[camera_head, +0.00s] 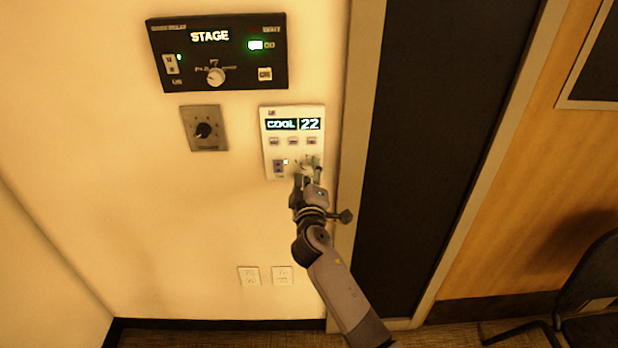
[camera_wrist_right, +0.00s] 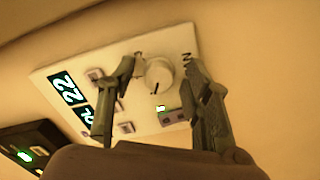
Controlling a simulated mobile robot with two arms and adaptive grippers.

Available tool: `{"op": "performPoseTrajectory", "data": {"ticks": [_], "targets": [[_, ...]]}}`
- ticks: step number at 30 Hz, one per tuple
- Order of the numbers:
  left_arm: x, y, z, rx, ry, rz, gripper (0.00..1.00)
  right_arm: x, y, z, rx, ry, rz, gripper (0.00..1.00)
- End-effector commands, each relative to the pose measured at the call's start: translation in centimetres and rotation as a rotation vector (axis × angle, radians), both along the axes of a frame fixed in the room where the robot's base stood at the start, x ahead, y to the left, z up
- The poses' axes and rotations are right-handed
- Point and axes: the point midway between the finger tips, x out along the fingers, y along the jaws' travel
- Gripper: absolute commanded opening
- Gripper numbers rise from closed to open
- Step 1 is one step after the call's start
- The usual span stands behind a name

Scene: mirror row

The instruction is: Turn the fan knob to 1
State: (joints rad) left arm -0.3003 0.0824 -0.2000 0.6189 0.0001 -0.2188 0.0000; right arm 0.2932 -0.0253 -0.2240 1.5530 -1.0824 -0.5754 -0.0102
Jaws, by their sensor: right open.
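The white thermostat panel (camera_head: 267,156) hangs on the wall and its display reads COOL 22. The round white fan knob (camera_wrist_right: 159,74) shows in the right wrist view near the panel's edge. My right gripper (camera_head: 309,170) is in front of the panel's lower right part, where its fingers largely hide the knob in the head view. In the right wrist view the gripper (camera_wrist_right: 165,68) is open, with one finger on each side of the knob in the picture. I cannot tell whether either finger touches it or which mark it points to. My left gripper is not in view.
A black STAGE panel (camera_head: 220,80) and a grey plate with a dark dial (camera_head: 203,131) are on the wall at upper left. Two outlets (camera_head: 265,276) are below. A door frame (camera_head: 357,120) stands close right of the thermostat. A dark chair (camera_head: 590,290) is at lower right.

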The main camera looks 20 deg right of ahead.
Motion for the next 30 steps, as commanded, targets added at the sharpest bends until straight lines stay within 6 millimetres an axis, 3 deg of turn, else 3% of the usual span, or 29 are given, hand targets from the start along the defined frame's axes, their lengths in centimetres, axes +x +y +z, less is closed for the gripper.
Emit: {"op": "performPoseTrajectory", "data": {"ticks": [5, 18, 24, 30], "targets": [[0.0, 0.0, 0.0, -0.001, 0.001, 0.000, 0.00, -1.7, 0.6, -0.1, 0.002, 0.001, 0.002, 0.45], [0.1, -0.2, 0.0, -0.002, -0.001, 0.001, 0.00, -10.0, 2.9, -0.1, 0.003, 0.002, 0.001, 0.45], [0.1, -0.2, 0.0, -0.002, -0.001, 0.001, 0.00, -11.4, 3.3, 0.0, 0.001, 0.001, 0.000, 0.45], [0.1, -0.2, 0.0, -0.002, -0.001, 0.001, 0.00, -11.5, 3.3, 0.0, 0.000, 0.001, 0.000, 0.45]]}}
